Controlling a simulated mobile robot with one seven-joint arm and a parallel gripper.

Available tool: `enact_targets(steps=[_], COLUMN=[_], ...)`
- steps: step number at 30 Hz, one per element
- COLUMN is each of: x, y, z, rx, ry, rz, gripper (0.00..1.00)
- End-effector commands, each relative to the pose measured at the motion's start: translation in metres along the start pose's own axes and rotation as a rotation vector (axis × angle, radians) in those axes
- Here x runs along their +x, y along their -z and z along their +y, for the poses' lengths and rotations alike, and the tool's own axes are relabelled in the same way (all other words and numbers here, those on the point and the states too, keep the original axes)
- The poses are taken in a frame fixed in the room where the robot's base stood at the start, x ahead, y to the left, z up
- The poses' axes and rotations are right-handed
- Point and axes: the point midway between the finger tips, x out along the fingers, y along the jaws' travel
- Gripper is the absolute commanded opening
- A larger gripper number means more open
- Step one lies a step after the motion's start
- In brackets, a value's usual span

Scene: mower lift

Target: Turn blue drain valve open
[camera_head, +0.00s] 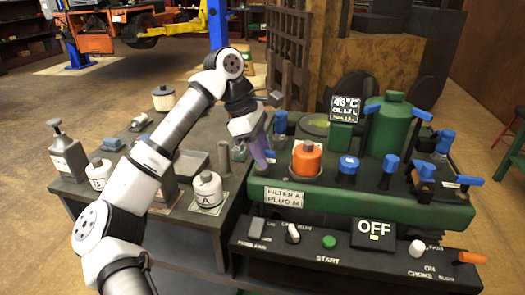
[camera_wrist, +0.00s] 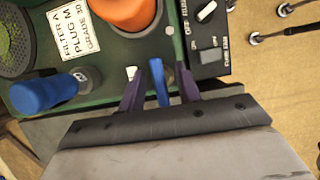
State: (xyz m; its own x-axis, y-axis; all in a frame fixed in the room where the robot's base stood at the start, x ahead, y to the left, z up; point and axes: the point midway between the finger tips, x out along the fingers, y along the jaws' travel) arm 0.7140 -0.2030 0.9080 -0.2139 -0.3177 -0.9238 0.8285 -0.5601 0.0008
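A blue lever (camera_wrist: 157,82), which looks like the drain valve handle, stands at the edge of the green machine in the wrist view. My gripper (camera_wrist: 159,88) has its two dark purple fingers on either side of it, with narrow gaps showing, so the gripper looks open. I cannot tell how deep the lever sits between the fingers. In the head view my gripper (camera_head: 263,155) points down at the left front edge of the green machine (camera_head: 360,208). A bit of blue shows beside the fingertips there; the rest of the valve is hidden.
An orange filter cap (camera_head: 307,158) is close to the right of my gripper, with several other blue knobs beyond. A blue-capped part (camera_wrist: 45,92) is near the fingers in the wrist view. A control panel (camera_head: 345,252) reading OFF runs along the front. Bottles (camera_head: 207,192) stand left.

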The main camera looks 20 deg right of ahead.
Motion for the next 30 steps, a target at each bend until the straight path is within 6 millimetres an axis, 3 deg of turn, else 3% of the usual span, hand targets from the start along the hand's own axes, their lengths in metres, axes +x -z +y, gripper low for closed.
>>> enact_targets(steps=[4,11,23,30], x=[-0.0001,-0.0002,0.0001,0.0005], y=[0.0001,0.0001,0.0004,0.0012], z=[0.0,-0.0001,-0.0005,-0.0006], rx=[0.0,0.0,-0.035,-0.163], ry=[0.0,0.001,-0.013,-0.067], rz=[0.0,0.0,0.001,0.003], gripper=[0.31,0.01,0.0,0.0])
